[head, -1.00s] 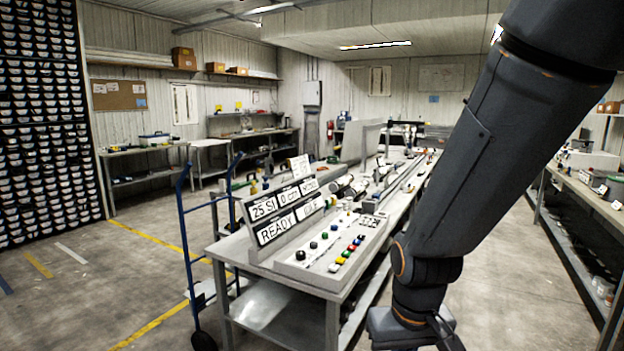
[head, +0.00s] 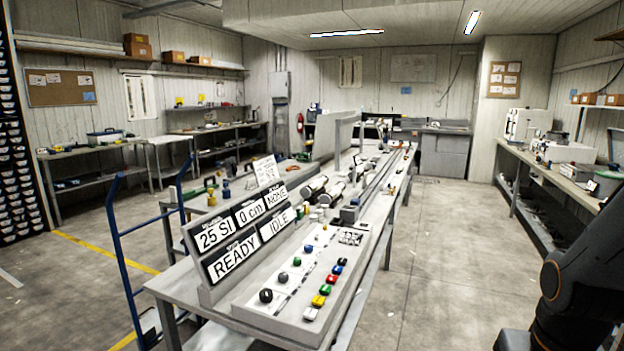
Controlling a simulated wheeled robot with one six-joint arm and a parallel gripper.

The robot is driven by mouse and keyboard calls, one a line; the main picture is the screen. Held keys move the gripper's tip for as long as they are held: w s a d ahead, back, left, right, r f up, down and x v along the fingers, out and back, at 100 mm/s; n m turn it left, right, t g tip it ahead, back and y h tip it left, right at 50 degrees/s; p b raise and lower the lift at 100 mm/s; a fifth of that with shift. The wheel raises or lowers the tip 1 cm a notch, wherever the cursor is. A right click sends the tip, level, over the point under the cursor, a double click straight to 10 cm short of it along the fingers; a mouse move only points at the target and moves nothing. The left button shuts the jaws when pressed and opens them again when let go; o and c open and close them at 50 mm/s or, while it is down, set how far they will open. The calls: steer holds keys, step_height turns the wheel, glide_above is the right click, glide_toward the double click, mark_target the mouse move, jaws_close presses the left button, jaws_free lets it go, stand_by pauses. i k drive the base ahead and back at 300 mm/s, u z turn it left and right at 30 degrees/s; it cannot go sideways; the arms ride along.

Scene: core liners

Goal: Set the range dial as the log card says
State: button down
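The control console (head: 268,311) stands at the near end of the long bench. The sign panel (head: 203,276) behind reads "25 SI", "0 cm", "NONE", "READY" and "IDLE". A white card (head: 265,170) with unreadable writing stands behind it, possibly the log card. My gripper is out of view; only my arm shows at lower right.
Several coloured buttons, such as a red one (head: 332,279), line the console's right side. A blue hand truck (head: 117,240) stands left of the bench. The floor (head: 440,250) right of the bench is clear up to a side bench (head: 510,183).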

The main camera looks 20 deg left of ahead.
mark_target(298, 260)
steer(key=z, duration=0.1)
steer(key=i, duration=0.6)
steer(key=u, duration=0.75)
steer(key=i, duration=0.65)
steer(key=u, duration=0.65)
